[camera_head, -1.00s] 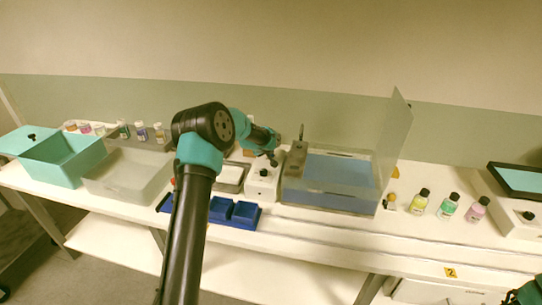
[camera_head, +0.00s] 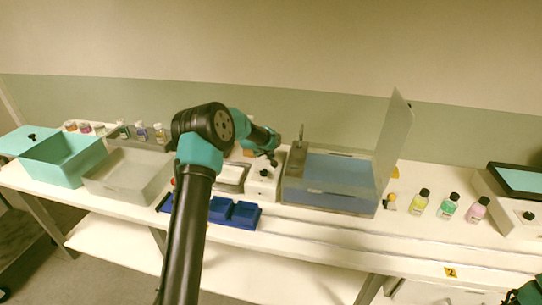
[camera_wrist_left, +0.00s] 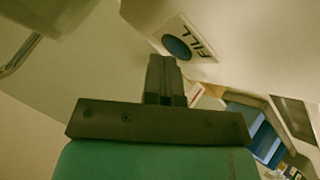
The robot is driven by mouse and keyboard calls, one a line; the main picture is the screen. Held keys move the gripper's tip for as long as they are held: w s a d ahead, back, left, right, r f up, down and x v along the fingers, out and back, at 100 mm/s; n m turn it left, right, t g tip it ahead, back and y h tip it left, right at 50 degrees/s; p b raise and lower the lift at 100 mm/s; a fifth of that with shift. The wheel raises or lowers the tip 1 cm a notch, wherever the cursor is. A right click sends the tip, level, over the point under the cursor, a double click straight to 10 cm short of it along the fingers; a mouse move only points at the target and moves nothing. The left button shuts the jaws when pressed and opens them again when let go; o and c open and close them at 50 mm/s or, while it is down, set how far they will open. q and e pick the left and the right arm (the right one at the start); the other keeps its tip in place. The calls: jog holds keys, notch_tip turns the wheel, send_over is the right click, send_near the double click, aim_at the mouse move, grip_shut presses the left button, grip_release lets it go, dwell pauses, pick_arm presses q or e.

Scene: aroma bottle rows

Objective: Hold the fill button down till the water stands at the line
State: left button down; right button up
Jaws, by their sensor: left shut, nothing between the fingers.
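A clear tank (camera_head: 330,201) with blue water (camera_head: 340,170) stands at the middle of the bench. Its fill line is too small to make out. A white box with a dark knob (camera_head: 263,185) stands against its left side. In the left wrist view, a round dark-blue button (camera_wrist_left: 177,47) sits on a white plate marked FILL. My left gripper (camera_head: 272,160) is above the white box. In the left wrist view its shut, empty fingers (camera_wrist_left: 164,66) end close to the button; I cannot tell if they touch it. Only a piece of my right arm shows at the bottom right corner.
A tall clear panel (camera_head: 393,135) rises at the tank's right end. A blue compartment tray (camera_head: 244,217) lies at the front edge. Several bottles (camera_head: 447,206) stand to the right. Teal (camera_head: 62,172) and grey (camera_head: 125,182) bins stand at the left. The bench front right of the tray is clear.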

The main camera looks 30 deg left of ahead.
pick_arm(q)
jog(key=shift+r, duration=0.1)
dwell(0.4)
jog(key=shift+r, duration=0.7)
jog(key=shift+r, duration=2.5)
